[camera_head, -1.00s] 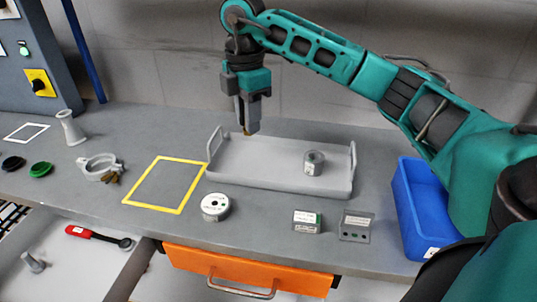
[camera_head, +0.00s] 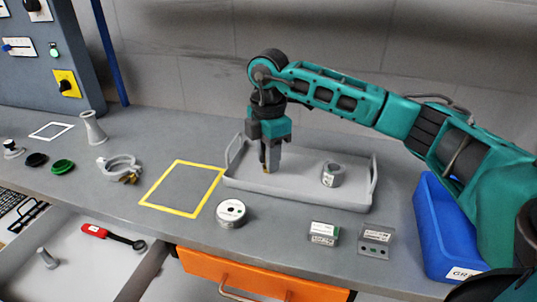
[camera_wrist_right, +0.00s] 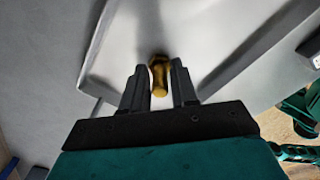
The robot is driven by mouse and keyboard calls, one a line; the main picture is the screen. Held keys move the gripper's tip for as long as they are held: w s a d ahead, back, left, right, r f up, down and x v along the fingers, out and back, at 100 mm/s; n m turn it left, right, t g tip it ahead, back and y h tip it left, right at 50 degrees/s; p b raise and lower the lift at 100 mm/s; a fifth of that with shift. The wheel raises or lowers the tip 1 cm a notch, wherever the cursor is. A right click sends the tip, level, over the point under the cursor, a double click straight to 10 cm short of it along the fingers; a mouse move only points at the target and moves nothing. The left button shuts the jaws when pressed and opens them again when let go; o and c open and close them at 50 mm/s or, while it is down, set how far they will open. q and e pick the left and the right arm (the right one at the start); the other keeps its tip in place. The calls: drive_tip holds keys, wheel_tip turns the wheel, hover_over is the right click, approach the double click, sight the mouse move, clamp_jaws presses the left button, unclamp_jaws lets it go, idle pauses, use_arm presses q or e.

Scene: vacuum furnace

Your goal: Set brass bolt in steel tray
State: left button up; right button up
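My right gripper (camera_head: 270,168) points down over the left part of the grey steel tray (camera_head: 235,182). It is shut on the brass bolt (camera_wrist_right: 159,76), which shows between the two fingers in the right wrist view. The tray also shows in the right wrist view (camera_wrist_right: 215,40) behind the bolt. My left gripper is not in view.
A grey cylindrical part (camera_head: 332,175) stands in the tray's right half. A white round part (camera_head: 231,213), a yellow-framed area (camera_head: 182,188) and a clamp (camera_head: 119,166) lie left of or before the tray. A blue bin (camera_head: 440,225) stands right. An orange drawer (camera_head: 255,275) is below.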

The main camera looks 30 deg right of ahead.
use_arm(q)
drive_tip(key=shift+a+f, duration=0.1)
use_arm(e)
drive_tip(key=o, duration=0.4)
drive_tip(key=shift+o, duration=0.2)
drive_tip(key=shift+r, duration=0.1)
wheel_tip(320, 180, up, 11)
drive_tip(key=shift+r+p, duration=0.1)
drive_tip(key=shift+p, duration=0.65)
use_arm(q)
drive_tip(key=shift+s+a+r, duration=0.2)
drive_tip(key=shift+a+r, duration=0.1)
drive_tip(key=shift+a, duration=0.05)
use_arm(e)
drive_tip(key=shift+r, duration=0.45)
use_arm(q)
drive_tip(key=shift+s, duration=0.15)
use_arm(e)
drive_tip(key=shift+s+a, duration=0.1)
